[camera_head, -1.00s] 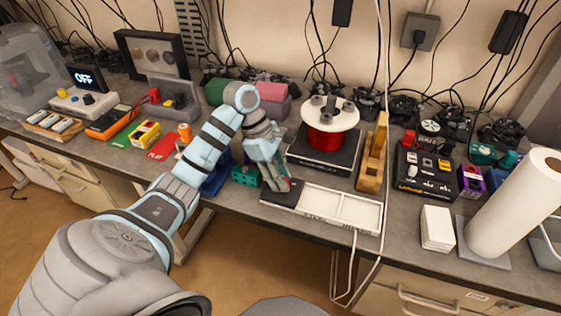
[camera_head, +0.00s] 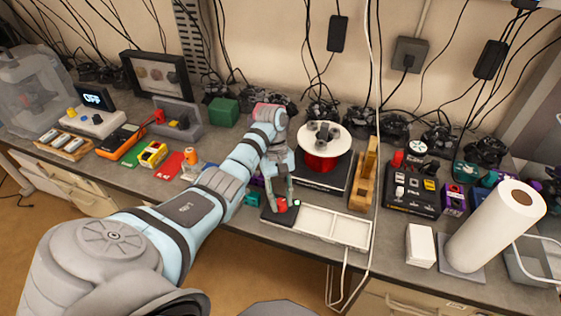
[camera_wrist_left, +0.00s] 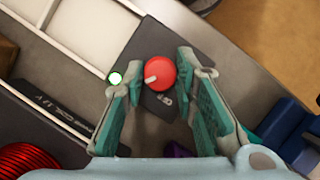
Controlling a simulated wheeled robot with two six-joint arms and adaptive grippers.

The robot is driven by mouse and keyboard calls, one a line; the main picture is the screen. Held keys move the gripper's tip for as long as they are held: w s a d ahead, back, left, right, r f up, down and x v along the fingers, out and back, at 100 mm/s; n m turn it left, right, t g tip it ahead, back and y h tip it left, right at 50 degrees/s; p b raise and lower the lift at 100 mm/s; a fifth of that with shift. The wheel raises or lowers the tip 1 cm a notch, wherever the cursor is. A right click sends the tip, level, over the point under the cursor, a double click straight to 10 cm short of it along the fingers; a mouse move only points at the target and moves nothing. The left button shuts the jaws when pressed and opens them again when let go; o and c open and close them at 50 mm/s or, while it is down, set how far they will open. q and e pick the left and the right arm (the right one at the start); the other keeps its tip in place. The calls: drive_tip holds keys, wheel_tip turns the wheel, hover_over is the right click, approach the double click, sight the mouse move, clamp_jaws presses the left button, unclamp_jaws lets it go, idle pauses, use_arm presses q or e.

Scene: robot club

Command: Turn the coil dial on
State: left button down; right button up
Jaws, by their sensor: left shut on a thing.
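The coil dial is a round red knob (camera_head: 282,205) with a white mark. It sits on the dark left end of a long pale panel (camera_head: 335,227) at the bench's front edge. It also shows in the left wrist view (camera_wrist_left: 160,73), its white mark pointing left and slightly down. A small lamp (camera_wrist_left: 115,78) beside the dial glows pale green-white. My left gripper (camera_head: 281,203) reaches down over the dial, one finger on each side, shut on it. In the left wrist view the fingers (camera_wrist_left: 160,75) flank the knob. My right gripper is not seen.
Behind the panel stands a red wire coil (camera_head: 320,162) with a white top on a black base. A wooden stand (camera_head: 364,178) is to its right. A paper roll (camera_head: 497,225) and a white block (camera_head: 421,245) stand further right. A display at far left reads OFF (camera_head: 93,98).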

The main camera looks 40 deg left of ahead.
use_arm(q)
drive_tip(key=shift+m+g+y, duration=0.3)
drive_tip(key=shift+m+y, duration=0.1)
drive_tip(key=shift+m, duration=0.8)
drive_tip(key=shift+w, duration=0.1)
drive_tip(key=c, duration=1.3)
unclamp_jaws()
